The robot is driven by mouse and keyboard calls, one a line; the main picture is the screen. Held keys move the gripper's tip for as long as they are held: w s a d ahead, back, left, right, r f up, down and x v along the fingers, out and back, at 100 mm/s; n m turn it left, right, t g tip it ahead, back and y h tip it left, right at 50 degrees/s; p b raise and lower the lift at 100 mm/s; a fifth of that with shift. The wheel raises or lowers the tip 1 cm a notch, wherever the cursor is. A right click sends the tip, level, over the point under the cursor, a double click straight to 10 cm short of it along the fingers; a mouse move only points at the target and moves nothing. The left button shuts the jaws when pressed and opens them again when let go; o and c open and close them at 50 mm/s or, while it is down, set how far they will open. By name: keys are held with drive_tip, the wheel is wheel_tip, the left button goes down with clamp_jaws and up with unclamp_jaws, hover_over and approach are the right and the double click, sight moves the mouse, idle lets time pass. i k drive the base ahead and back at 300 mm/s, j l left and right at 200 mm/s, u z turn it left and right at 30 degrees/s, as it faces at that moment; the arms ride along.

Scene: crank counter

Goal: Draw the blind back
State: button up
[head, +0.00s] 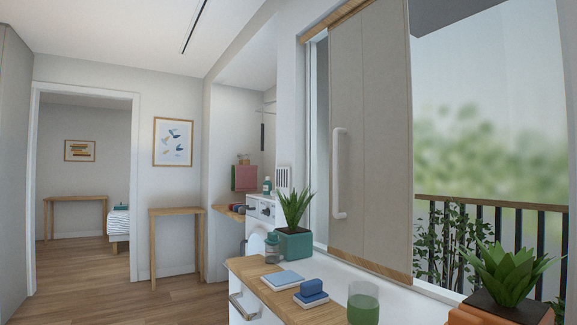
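The blind (371,150) is a beige panel hanging from a wooden rail in front of the window, at the centre right. A white upright bar handle (339,173) is on its left side. The panel covers the left part of the window, and the right part is uncovered, showing a balcony railing (495,204) and greenery. A narrow strip of window also shows at the panel's left edge. My gripper is not in view.
Another potted plant (505,283) is at right. Open floor (150,300) lies left.

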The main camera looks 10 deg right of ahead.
sight(371, 182)
drive_tip(key=i+j+z, duration=0.2)
drive_tip(key=i, duration=0.3)
drive_tip(key=i+j+z, duration=0.2)
drive_tip(key=i, duration=0.25)
drive_tip(key=j, duration=0.1)
